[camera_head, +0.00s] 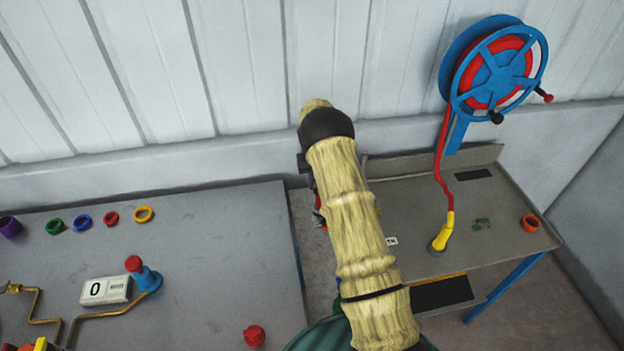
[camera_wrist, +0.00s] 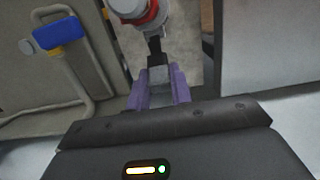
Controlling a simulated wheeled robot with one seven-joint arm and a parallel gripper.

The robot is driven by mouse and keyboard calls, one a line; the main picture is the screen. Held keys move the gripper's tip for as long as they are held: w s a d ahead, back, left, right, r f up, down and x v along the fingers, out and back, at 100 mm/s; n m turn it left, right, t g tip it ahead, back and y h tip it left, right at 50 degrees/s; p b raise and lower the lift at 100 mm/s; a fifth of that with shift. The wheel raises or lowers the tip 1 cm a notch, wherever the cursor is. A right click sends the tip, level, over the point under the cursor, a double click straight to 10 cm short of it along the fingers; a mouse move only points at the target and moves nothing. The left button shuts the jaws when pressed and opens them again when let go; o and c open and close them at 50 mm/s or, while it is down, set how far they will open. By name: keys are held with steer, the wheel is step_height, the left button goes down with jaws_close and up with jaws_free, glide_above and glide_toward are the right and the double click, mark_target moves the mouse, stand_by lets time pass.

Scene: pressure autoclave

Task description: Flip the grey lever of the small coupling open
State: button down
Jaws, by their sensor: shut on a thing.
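In the wrist view, the small coupling (camera_wrist: 135,12) shows at the top edge as a pale grey round body with a red ring. A dark stem runs down from it to the grey lever (camera_wrist: 158,75). My gripper (camera_wrist: 160,88) has purple fingers, one on each side of the lever, and is shut on it. The top of the coupling is cut off by the frame. In the head view, my arm hides most of the gripper and coupling; only small purple and red bits show at its left edge.
In the wrist view, a pipe with a blue handle (camera_wrist: 58,32) stands at the left. In the head view, a grey bench (camera_head: 210,240) with coloured rings is left. A right table (camera_head: 500,210) bears a yellow nozzle (camera_head: 442,232) below a hose reel (camera_head: 495,70).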

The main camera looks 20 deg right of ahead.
steer(key=g+b, duration=0.1)
steer(key=w+f+g+b, duration=0.1)
steer(key=b, duration=0.1)
steer(key=shift+w+f, duration=0.15)
steer(key=shift+w, duration=0.15)
steer(key=shift+w+g+b, duration=0.1)
steer(key=shift+g+b, duration=0.4)
stand_by(0.3)
steer(key=c, duration=1.2)
jaws_free()
steer(key=shift+c, duration=0.2)
step_height(320, 180, up, 10)
steer(key=b, duration=0.2)
steer(key=shift+c, duration=0.2)
